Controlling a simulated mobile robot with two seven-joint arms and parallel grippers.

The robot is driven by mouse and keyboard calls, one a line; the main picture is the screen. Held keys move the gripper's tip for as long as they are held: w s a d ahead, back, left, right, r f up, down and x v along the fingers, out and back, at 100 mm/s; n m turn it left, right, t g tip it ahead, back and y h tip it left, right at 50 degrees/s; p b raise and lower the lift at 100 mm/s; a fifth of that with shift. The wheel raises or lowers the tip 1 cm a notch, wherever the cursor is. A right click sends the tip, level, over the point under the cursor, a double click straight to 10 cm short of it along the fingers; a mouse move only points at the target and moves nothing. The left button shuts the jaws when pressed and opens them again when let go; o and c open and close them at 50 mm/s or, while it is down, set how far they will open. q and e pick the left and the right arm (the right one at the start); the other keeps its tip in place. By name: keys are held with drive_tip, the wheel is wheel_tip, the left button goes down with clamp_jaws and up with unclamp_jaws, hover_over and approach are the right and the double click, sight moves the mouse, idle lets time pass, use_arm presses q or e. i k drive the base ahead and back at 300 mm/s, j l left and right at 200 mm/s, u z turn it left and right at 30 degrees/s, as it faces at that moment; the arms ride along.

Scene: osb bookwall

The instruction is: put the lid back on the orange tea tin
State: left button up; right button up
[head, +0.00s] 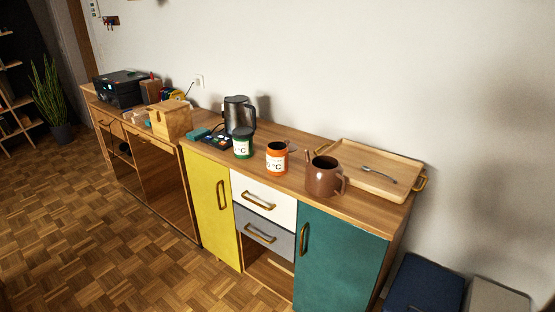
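The orange tea tin (277,158), with a white label, stands upright on the wooden cabinet top (300,182). It is between a green tin (243,144) on its left and a brown pot with a handle (323,178) on its right. I cannot make out a separate lid for the orange tin, and its top is too small to read clearly. A small greyish item (293,148) shows partly behind the tin; I cannot tell what it is. Neither of my grippers is in view.
A dark kettle (238,115) stands behind the green tin. A wooden tray (393,157) with a metal utensil (379,175) lies at the right end. A wooden box (171,119) and a black machine (120,88) stand further left. The parquet floor (130,255) in front is clear.

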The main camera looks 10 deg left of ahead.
sight(276, 153)
drive_tip(key=i+j, duration=0.2)
drive_tip(key=i, duration=0.3)
drive_tip(key=i+j, duration=0.25)
drive_tip(key=i, duration=0.25)
drive_tip(key=i+j, duration=0.2)
drive_tip(key=i, duration=0.3)
drive_tip(key=z, duration=0.05)
